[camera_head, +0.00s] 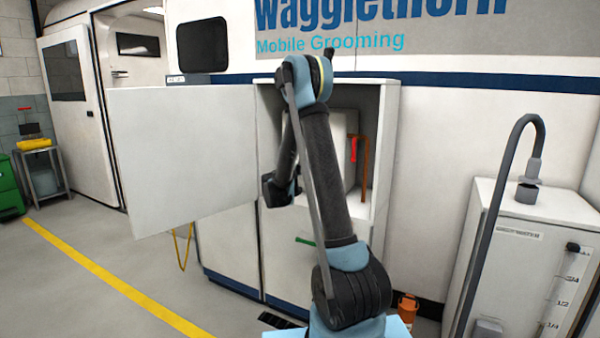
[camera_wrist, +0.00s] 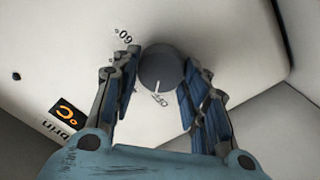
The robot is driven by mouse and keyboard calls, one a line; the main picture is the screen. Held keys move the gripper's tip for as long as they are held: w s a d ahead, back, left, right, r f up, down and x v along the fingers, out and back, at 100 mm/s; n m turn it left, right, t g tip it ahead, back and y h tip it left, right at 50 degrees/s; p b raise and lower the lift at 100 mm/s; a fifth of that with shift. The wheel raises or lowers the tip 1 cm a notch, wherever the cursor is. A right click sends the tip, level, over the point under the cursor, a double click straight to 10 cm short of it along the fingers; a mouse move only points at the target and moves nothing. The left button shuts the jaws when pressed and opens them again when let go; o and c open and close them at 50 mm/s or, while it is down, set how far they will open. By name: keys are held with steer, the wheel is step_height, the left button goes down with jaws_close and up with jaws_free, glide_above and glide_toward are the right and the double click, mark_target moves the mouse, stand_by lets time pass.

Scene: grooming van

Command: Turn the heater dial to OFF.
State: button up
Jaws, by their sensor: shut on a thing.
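The heater dial (camera_wrist: 160,66) is a dark grey round knob on a pale panel. It sits between the two fingers of my gripper (camera_wrist: 163,70) in the wrist view, and the gripper is shut on it. A short white mark shows at the dial's lower edge, close to the small OFF label (camera_wrist: 160,99). A 60° label (camera_wrist: 123,35) is at the dial's upper left. In the head view the pale heater (camera_head: 341,133) stands inside the open cabinet. My arm hides the dial and fingertips there.
The white cabinet door (camera_head: 185,150) stands open to the left. Beside the heater are a red handle (camera_head: 353,149) and an orange-brown pipe (camera_head: 364,165). A white water tank (camera_head: 525,250) with a grey hose stands at right. Open floor lies at left.

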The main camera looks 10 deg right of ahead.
steer(key=shift+o, duration=0.2)
steer(key=shift+w+a+n, duration=0.15)
steer(key=shift+a+n, duration=0.1)
steer(key=shift+n, duration=0.95)
steer(key=shift+c, duration=0.2)
steer(key=o, duration=1)
steer(key=shift+f, duration=0.1)
steer(key=shift+o, duration=0.2)
steer(key=shift+d, duration=0.1)
steer(key=v, duration=1.2)
